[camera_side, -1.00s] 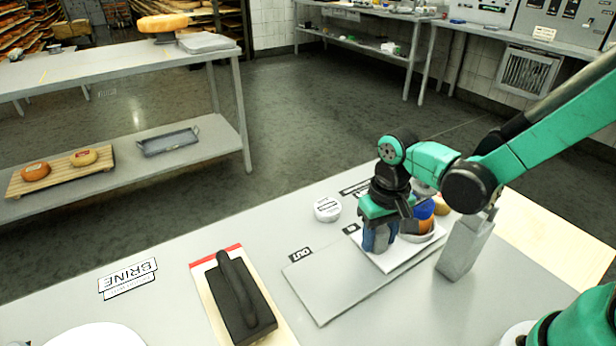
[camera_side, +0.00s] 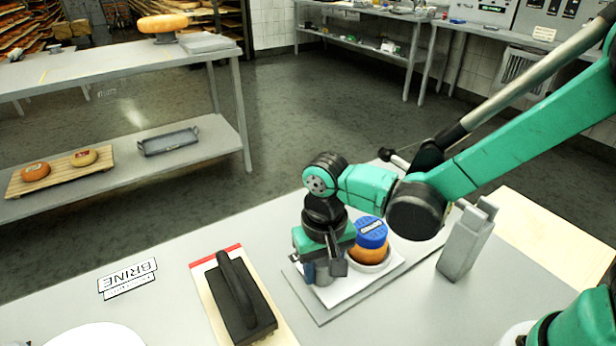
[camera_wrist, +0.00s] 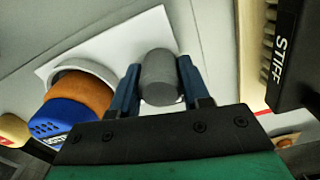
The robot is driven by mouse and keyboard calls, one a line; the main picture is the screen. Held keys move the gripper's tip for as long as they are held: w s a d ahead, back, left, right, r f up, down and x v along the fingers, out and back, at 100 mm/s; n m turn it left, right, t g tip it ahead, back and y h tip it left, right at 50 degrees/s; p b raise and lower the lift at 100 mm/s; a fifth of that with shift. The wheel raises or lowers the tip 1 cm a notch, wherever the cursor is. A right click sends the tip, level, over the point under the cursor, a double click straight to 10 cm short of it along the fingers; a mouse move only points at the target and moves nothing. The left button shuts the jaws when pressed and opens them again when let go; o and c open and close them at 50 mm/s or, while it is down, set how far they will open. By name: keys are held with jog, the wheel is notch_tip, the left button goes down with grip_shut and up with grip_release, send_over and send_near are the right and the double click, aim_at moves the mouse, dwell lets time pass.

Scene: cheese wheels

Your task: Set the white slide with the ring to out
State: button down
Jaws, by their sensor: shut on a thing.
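The white slide (camera_side: 345,293) lies on a grey base plate (camera_side: 318,312) and shows in the wrist view (camera_wrist: 125,42). Its white ring (camera_side: 376,267) is around the lower part of an orange cheese (camera_side: 362,254) with a blue top (camera_side: 371,232). A grey cylindrical knob (camera_wrist: 160,72) stands on the slide beside the ring. My gripper (camera_side: 324,270) is shut on this knob, with a blue finger on each side in the wrist view (camera_wrist: 157,85). The slide is near the left end of the base plate. The OUT label is hidden behind my gripper.
A black block with a handle (camera_side: 238,298) lies on a red-edged board left of the base plate. A BRINE sign (camera_side: 127,276) lies farther left. A grey upright holder (camera_side: 466,242) stands to the right. A dark STIFF-marked thing (camera_wrist: 283,55) shows in the wrist view.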

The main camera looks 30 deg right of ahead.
jog(key=shift+a, duration=0.35)
jog(key=shift+c, duration=2.1)
grip_release()
jog(key=shift+d, duration=0.1)
jog(key=shift+r, duration=2.8)
jog(key=d+r+t, duration=0.1)
jog(key=d, duration=0.1)
jog(key=d+r+t, duration=0.1)
jog(key=d+r, duration=0.1)
jog(key=d, duration=0.1)
jog(key=d+r+n+t+y, duration=0.1)
jog(key=d, duration=0.2)
jog(key=shift+s+r+t, duration=0.2)
jog(key=shift+r+t, duration=0.05)
jog(key=shift+t, duration=0.05)
jog(key=s+d+r+n+t, duration=0.1)
jog(key=s+d+t, duration=0.1)
jog(key=d, duration=0.4)
jog(key=shift+d+r+t+h, duration=0.2)
jog(key=shift+t+h, duration=0.2)
jog(key=shift+t, duration=0.4)
